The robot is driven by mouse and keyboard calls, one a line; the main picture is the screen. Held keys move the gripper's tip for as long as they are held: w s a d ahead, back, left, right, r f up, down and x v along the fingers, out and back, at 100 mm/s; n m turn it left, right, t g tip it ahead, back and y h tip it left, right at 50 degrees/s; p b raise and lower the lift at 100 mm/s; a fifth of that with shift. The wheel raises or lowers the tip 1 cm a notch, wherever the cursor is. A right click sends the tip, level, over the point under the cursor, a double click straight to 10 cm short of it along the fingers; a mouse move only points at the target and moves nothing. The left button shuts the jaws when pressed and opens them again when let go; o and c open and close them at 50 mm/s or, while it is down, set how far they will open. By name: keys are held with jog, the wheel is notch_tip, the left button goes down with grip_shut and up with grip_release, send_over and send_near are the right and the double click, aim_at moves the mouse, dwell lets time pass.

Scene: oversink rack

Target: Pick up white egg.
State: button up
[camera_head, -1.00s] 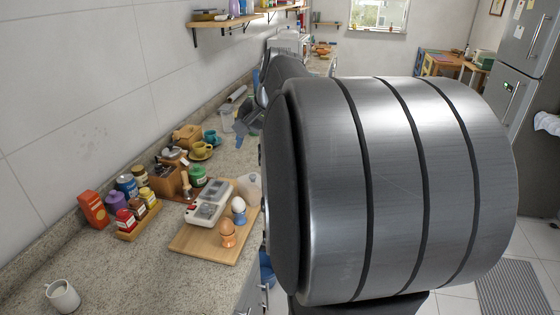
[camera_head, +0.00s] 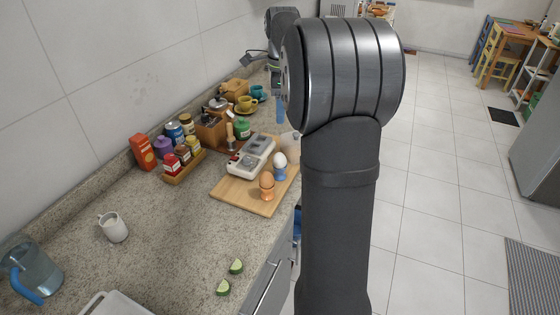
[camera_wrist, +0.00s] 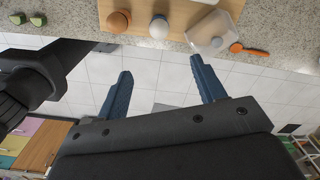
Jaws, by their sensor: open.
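The white egg (camera_head: 280,159) stands upright in a blue egg cup (camera_head: 279,173) on the wooden board (camera_head: 238,197). In the wrist view the white egg (camera_wrist: 159,28) is near the top middle, seen from above. A brown egg (camera_head: 267,180) in an orange cup (camera_head: 267,194) stands beside it, nearer the board's front end. In the wrist view my gripper (camera_wrist: 160,75) is open and empty. Its two blue fingers are spread over the floor, off the counter's edge and apart from the egg.
A grey-white device (camera_head: 252,155) lies on the board behind the eggs. A clear container (camera_wrist: 211,34) and an orange-handled tool (camera_wrist: 247,49) are right of the white egg. Spice jars (camera_head: 183,150), a mug (camera_head: 113,227) and lime pieces (camera_head: 230,277) are on the counter.

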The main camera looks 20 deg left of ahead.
jog(key=m, duration=0.1)
send_near(280, 157)
jog(key=f, duration=0.3)
jog(key=w+a+f, duration=0.1)
jog(key=f, duration=0.1)
jog(key=shift+f, duration=0.35)
notch_tip(280, 157, down, 5)
jog(key=shift+d+f, duration=0.1)
jog(key=shift+d, duration=0.05)
jog(key=c, duration=1.1)
